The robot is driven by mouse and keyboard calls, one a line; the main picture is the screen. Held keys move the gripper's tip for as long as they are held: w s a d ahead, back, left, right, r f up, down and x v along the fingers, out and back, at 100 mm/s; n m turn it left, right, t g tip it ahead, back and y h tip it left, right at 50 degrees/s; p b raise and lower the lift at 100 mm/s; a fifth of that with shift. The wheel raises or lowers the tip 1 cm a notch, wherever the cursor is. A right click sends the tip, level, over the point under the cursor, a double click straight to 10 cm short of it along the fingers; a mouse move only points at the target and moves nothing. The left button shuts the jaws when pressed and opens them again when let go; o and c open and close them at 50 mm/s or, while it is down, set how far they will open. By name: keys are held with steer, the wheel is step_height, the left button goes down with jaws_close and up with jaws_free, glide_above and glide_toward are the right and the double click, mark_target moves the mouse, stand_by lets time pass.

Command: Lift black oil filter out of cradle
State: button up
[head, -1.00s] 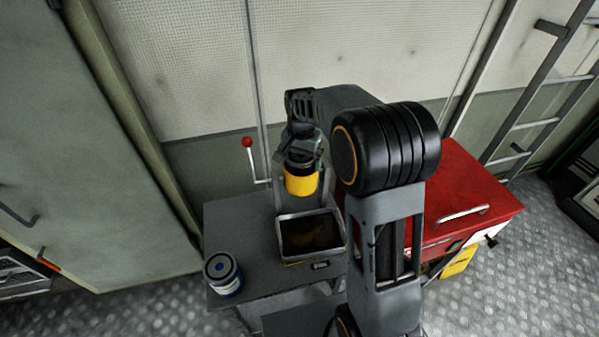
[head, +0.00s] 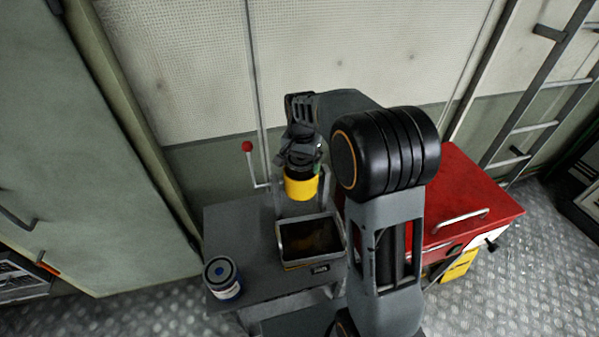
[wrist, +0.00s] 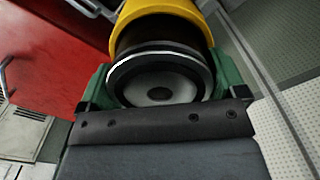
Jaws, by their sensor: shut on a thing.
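The black oil filter (head: 299,172) stands at the back of the grey bench, its lower end inside a yellow cup-shaped part (head: 301,188). I cannot tell whether this part is the cradle. In the wrist view, the filter's round end (wrist: 160,92) faces me, and the yellow part (wrist: 170,12) wraps around its far end. My gripper (head: 303,163) comes down over the top of the filter. In the wrist view, the green fingers of my gripper (wrist: 158,82) press on both sides of the filter.
A metal tray (head: 283,251) with dark brown contents sits in front of the filter. A blue and white can (head: 223,277) stands at the bench's front left. A red-knobbed lever (head: 248,148) rises behind. A red cabinet (head: 470,195) is to the right.

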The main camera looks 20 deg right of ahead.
steer(key=shift+r+p, duration=3.65)
steer(key=shift+r, duration=1.3)
